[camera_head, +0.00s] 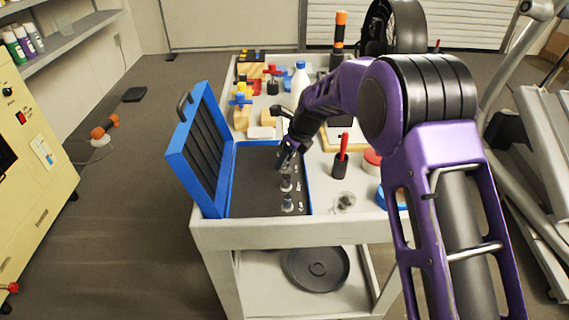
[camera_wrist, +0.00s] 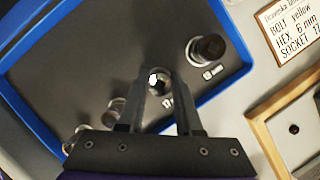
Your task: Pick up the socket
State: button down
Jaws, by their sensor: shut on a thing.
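A small round metal socket (camera_wrist: 158,84) with a bright hole sits between the two fingertips of my gripper (camera_wrist: 158,76) in the wrist view. My gripper is shut on it, low over the dark floor of the open blue case. How far it is off the floor I cannot tell. In the head view my gripper (camera_head: 287,160) reaches into the blue case (camera_head: 226,208). Sockets (camera_head: 288,203) stand in a row there. The wrist view shows a larger, dark-topped socket (camera_wrist: 207,48) at upper right and smaller ones (camera_wrist: 116,106) at lower left, partly hidden by my gripper.
On the cart (camera_head: 245,236) stand a black cup with a red-handled tool (camera_head: 341,165), a white bottle (camera_head: 299,85) and coloured parts on wooden blocks. The case lid (camera_head: 198,145) stands open at left.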

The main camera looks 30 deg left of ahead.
notch_tip(320, 180, up, 10)
jog(key=shift+r+p, duration=0.1)
jog(key=shift+p, duration=0.9)
jog(key=c, duration=1.2)
grip_release()
grip_shut()
